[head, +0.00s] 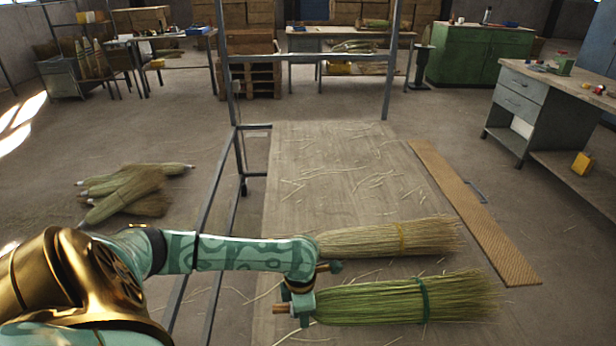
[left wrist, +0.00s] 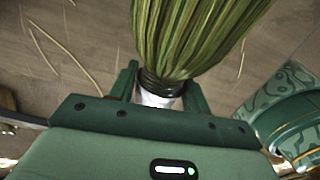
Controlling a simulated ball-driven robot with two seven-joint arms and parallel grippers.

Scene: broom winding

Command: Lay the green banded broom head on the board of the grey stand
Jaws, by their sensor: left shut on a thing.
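The green banded broom head (head: 370,304) is at the near right of the head view, its neck to the left and its bristles to the right. A dark green band circles its bristles. My left gripper (head: 299,303) is shut on its neck; in the left wrist view the fingers (left wrist: 160,92) sit either side of the dark and white neck, below the green bristles (left wrist: 195,35). The pale wooden board (head: 320,165) of the grey stand (head: 232,165) lies beneath it. I cannot tell whether the bristles touch the board. My right gripper is not in view.
A straw broom head with a yellow band (head: 375,241) lies on the board just beyond the green one. A long tan strip (head: 470,205) runs along the board's right side. Loose straws litter the board. The board's far part is otherwise clear. Brooms (head: 135,190) are piled on the floor at left.

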